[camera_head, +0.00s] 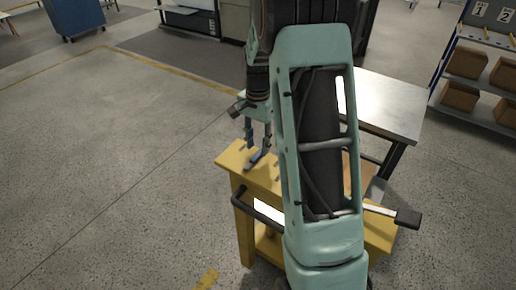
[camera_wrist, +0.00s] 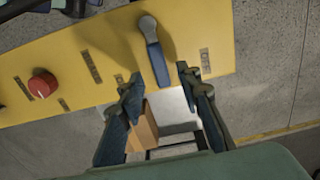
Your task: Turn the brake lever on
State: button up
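The brake lever (camera_wrist: 157,60) has a blue bar and a rounded grey end on a yellow panel (camera_wrist: 110,45) in the wrist view. Small dark label plates lie on both sides of it. My gripper (camera_wrist: 159,73) is open, its two fingers left and right of the lever's lower end in the picture, with a visible gap on each side. In the head view my gripper (camera_head: 258,138) points down over the left part of the yellow stand (camera_head: 250,180). A blue piece that looks like the lever (camera_head: 257,159) shows just below the fingers. Contact cannot be told.
A red button (camera_wrist: 42,84) sits on the panel to the left. A metal-topped table (camera_head: 385,105) stands behind. The floor at left is clear.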

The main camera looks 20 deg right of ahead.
jog(key=shift+f, duration=1.35)
jog(key=shift+c, duration=0.7)
grip_shut()
